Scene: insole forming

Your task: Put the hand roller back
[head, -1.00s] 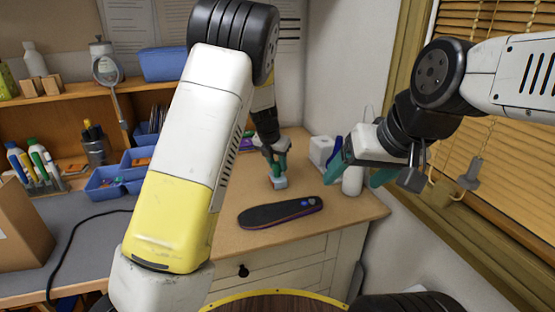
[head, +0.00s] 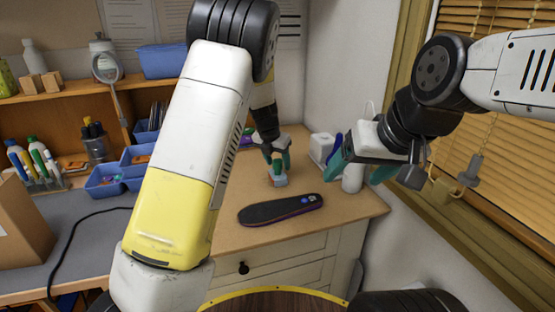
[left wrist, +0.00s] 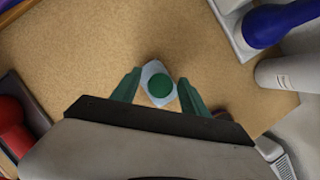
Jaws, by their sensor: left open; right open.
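A small upright piece with a pale blue-grey base (head: 279,182) stands on the wooden desk top; I take it for the hand roller. In the left wrist view its round green top (left wrist: 161,87) shows above the pale base. My left gripper (head: 277,160) is open, pointing down, with its green fingers on either side of the piece. In the left wrist view, gaps show between the fingers (left wrist: 160,90) and the green top. The roller part itself cannot be made out. My right gripper (head: 362,172) is open and empty, in the air at the right.
A dark insole (head: 280,211) lies on the desk in front of the piece. A white holder (head: 320,149) with a blue-handled thing (head: 337,145) and a white cylinder (head: 352,179) stand to the right. Blue bins (head: 104,182) are at the left.

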